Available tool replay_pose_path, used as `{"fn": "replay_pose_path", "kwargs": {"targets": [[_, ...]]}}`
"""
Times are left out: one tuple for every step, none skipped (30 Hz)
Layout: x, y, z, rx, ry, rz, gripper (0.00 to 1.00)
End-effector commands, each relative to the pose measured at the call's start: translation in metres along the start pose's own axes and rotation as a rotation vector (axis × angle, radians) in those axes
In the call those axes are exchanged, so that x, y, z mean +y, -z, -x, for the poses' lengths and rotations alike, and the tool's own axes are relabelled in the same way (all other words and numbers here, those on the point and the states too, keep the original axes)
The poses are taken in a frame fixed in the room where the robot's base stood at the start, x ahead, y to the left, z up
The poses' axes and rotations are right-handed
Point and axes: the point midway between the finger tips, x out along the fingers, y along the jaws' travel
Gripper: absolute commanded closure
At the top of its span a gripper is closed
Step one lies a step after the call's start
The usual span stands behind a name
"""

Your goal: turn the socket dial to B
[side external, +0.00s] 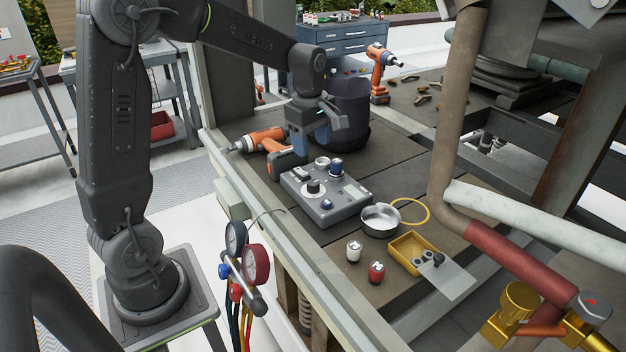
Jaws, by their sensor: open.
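A grey control box (345,211) sits on the dark work surface in the side external view. On its top are a black knob (314,187) on a pale round plate, a dark blue knob (336,167) at the back and a small blue part (327,204) near the front. I cannot tell which of these is the socket dial, and no letters or pointer position can be read. My gripper (308,150) is open and points down above the back left of the box, apart from the knobs. Nothing shows between its jaws.
An orange drill (262,139) lies left of the box, close to my gripper. A dark bucket (348,100) stands right behind. A metal bowl (379,222), a yellow ring (412,210), two small cans (354,251) and a yellow tray (402,262) lie to the right and front.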

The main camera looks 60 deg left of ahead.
Motion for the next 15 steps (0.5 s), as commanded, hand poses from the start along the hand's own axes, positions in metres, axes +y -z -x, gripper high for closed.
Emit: {"fn": "replay_pose_path", "kwargs": {"targets": [[-0.001,0.000,-0.012,-0.001,0.006,-0.001,0.42],[-0.001,0.000,-0.018,-0.001,0.007,-0.001,0.42],[-0.001,0.000,-0.026,-0.001,0.007,-0.002,0.42],[-0.001,0.000,-0.033,-0.001,0.006,-0.002,0.42],[-0.001,0.000,-0.039,-0.001,0.007,-0.002,0.42],[-0.001,-0.001,-0.048,-0.001,0.007,-0.002,0.42],[-0.001,-0.001,-0.054,-0.001,0.006,-0.002,0.42],[-0.001,-0.001,-0.059,-0.001,0.006,-0.003,0.42],[-0.001,-0.001,-0.067,-0.001,0.006,-0.003,0.42],[-0.001,-0.001,-0.073,-0.001,0.006,-0.003,0.42],[-0.001,-0.001,-0.077,-0.001,0.005,-0.003,0.42],[-0.001,-0.001,-0.084,-0.001,0.004,-0.003,0.42],[-0.001,-0.001,-0.088,-0.001,0.004,-0.003,0.42],[-0.001,-0.001,-0.092,-0.001,0.003,-0.003,0.42],[-0.001,-0.001,-0.096,0.000,0.002,-0.003,0.42]]}}
